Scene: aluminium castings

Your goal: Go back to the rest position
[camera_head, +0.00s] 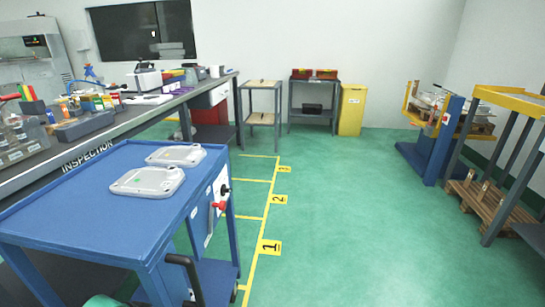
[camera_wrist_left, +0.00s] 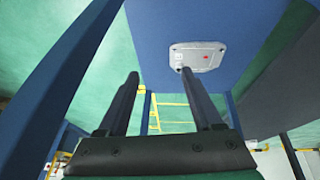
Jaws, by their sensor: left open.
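My left gripper (camera_wrist_left: 160,75) shows in the left wrist view with its two dark fingers wide apart and nothing between them. Beyond the fingers is a pale casting (camera_wrist_left: 197,48) with a small red mark on a blue surface (camera_wrist_left: 160,25). In the head view, two pale castings lie flat on the blue cart top (camera_head: 75,215): a nearer one (camera_head: 148,181) with a small green mark and a farther one (camera_head: 176,155). I cannot tell which of them the wrist view shows. No gripper shows clearly in the head view, and my right gripper is not seen.
A grey inspection bench (camera_head: 100,140) with tools and boxes runs along the left. Two small stands (camera_head: 263,83) (camera_head: 313,110) and a yellow bin (camera_head: 352,110) stand at the back wall. A blue lift (camera_head: 440,140) and wooden pallets (camera_head: 480,205) are right. The green floor (camera_head: 350,220) between is clear.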

